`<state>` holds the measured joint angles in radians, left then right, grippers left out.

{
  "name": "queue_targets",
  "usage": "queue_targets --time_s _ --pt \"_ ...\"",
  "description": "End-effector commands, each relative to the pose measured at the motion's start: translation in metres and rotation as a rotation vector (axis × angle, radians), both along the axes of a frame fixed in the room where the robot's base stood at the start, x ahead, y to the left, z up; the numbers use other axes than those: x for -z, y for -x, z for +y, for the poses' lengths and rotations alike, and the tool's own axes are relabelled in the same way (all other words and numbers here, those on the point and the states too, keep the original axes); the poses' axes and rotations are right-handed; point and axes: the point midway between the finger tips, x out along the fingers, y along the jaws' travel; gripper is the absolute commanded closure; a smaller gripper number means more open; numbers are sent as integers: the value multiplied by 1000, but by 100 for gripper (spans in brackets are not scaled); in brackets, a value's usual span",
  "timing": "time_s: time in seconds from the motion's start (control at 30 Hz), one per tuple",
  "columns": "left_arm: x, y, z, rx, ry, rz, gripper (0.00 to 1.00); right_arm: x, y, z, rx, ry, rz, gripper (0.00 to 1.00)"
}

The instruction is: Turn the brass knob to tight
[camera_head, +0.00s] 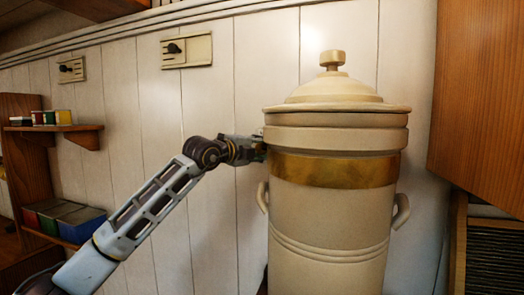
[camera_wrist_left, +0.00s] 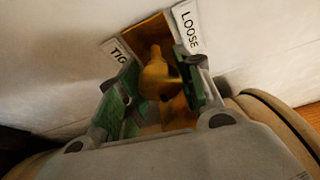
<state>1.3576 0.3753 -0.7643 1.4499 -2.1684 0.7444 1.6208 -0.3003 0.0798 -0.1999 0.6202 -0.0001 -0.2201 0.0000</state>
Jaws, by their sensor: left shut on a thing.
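In the left wrist view the brass knob (camera_wrist_left: 158,76) stands on a brass plate (camera_wrist_left: 149,30) on the pale wall, between the two green-padded fingers of my left gripper (camera_wrist_left: 157,64), which is shut on it. The knob's narrow end points up, between two labels. The label at the left (camera_wrist_left: 116,50) reads "TIG", the rest covered by a finger. The label at the right (camera_wrist_left: 187,28) reads "LOOSE". In the head view my left gripper (camera_head: 259,151) reaches to the urn's left edge; the knob is hidden there. My right gripper is not in view.
A large cream lidded urn (camera_head: 330,225) with a brass band stands close beside my left gripper. A wooden cabinet (camera_head: 482,95) is at the right, shelves (camera_head: 83,134) at the left. Two switch plates (camera_head: 198,50) (camera_head: 72,70) are higher on the wall.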

Motion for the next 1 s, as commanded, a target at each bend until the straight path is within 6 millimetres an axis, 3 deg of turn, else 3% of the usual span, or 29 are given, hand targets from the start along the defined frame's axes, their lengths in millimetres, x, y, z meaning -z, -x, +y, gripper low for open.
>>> queue_targets --time_s 0.37,1.0 --pt "2 0 -1 1 -231 -73 88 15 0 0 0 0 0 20" --pt "2 0 0 0 -798 -257 88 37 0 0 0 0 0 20"
